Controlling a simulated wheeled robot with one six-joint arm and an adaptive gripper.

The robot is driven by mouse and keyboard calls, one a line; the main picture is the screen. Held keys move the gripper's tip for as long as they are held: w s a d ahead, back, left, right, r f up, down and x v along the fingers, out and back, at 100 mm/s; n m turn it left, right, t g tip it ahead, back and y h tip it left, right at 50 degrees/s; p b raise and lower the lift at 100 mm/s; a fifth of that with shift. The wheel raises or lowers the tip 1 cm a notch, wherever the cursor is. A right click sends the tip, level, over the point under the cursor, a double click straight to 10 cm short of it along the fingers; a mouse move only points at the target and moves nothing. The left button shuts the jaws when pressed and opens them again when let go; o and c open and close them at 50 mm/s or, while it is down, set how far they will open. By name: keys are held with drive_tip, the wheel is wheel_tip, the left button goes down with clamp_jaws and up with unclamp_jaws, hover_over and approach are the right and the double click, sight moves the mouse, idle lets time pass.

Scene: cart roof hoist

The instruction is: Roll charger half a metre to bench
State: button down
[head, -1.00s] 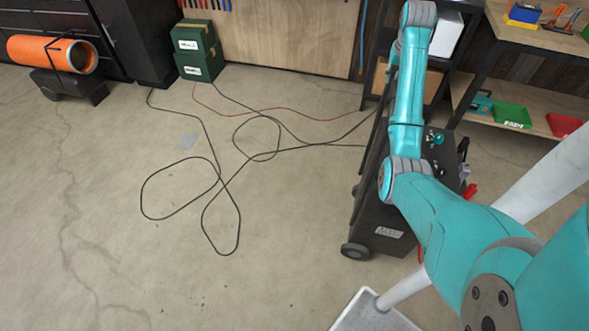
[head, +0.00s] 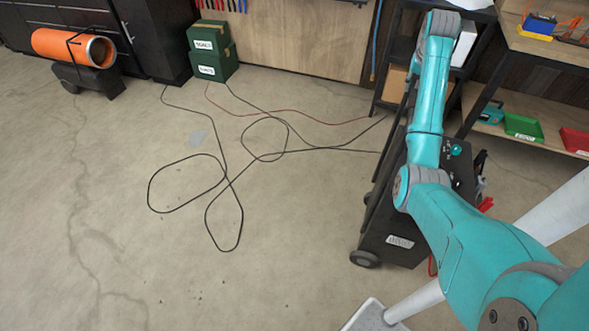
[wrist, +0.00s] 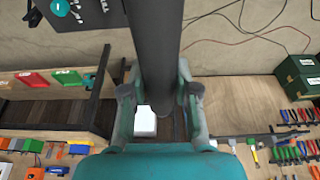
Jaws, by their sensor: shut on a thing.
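The charger (head: 385,238) is a dark upright cart at the right in the head view, with a label low on its front and a small wheel (head: 365,258) on the floor. My arm hides part of it. In the wrist view its panel with a teal knob is at the top left (wrist: 85,12). My gripper (wrist: 158,92) is shut around a thick dark bar (wrist: 158,42), apparently the charger's handle; the head view hides the grip. The wooden bench (head: 545,42) stands at the upper right, beyond the charger.
Black cables (head: 232,200) and a red cable (head: 300,118) lie looped on the floor left of the charger. Green boxes (head: 212,68) and an orange cylinder (head: 60,46) stand at the back left. The front left floor is clear. A dark shelf rack (head: 392,60) stands behind the charger.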

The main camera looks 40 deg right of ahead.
drive_tip(key=s+d, duration=0.3)
drive_tip(key=s, duration=0.4)
drive_tip(key=shift+d, duration=0.25)
idle(0.5)
unclamp_jaws()
idle(0.9)
